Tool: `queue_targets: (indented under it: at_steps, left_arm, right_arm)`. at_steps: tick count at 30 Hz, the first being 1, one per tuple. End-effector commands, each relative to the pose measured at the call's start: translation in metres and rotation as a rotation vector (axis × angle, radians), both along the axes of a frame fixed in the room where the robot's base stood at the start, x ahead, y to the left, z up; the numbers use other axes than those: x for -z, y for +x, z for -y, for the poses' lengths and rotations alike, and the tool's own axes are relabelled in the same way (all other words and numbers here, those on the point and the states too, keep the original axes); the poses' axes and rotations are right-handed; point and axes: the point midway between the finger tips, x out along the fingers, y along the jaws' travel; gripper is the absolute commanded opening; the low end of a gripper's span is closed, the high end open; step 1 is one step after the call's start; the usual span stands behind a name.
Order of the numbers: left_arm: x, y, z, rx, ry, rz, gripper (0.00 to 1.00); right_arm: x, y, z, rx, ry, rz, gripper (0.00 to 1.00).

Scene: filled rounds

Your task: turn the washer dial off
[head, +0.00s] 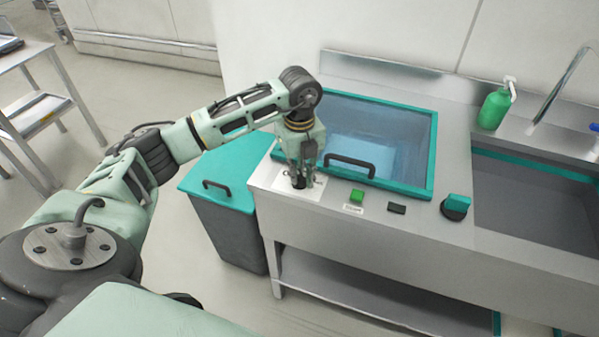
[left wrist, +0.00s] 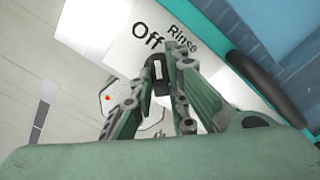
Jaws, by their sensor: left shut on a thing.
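The washer dial (head: 299,182) is a small black knob on the front left of the steel counter, on a white label plate (head: 315,189). My left gripper (head: 298,174) points down from above and is shut on the dial. In the left wrist view the dial (left wrist: 160,74) shows dark between the two fingers, with a small pale mark on it. The label there (left wrist: 128,50) reads "Off" and "Rinse"; the rest of it is hidden by the fingers. I cannot tell exactly which word the mark points at. My right gripper is not in view.
The washer's teal-framed glass lid (head: 385,125) with a black handle (head: 350,165) is closed just behind the dial. A green button (head: 357,195), a black switch (head: 397,208) and a teal knob (head: 457,206) lie to the right. A teal-lidded bin (head: 225,215) stands at left.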

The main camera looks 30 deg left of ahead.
Motion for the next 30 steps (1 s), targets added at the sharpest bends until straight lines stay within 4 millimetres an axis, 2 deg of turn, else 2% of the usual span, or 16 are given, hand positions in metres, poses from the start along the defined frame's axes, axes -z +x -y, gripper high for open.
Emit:
queue_targets:
  at_steps: [12, 30]
  left_arm:
    - [-0.0018, 0.0016, -0.0007, -0.239, 0.001, 0.005, 0.0]
    - [-0.0018, 0.0019, -0.001, -0.291, 0.001, 0.006, 0.0]
  right_arm:
    - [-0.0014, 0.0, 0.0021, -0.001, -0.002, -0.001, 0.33]
    - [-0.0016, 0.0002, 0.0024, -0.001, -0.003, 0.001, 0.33]
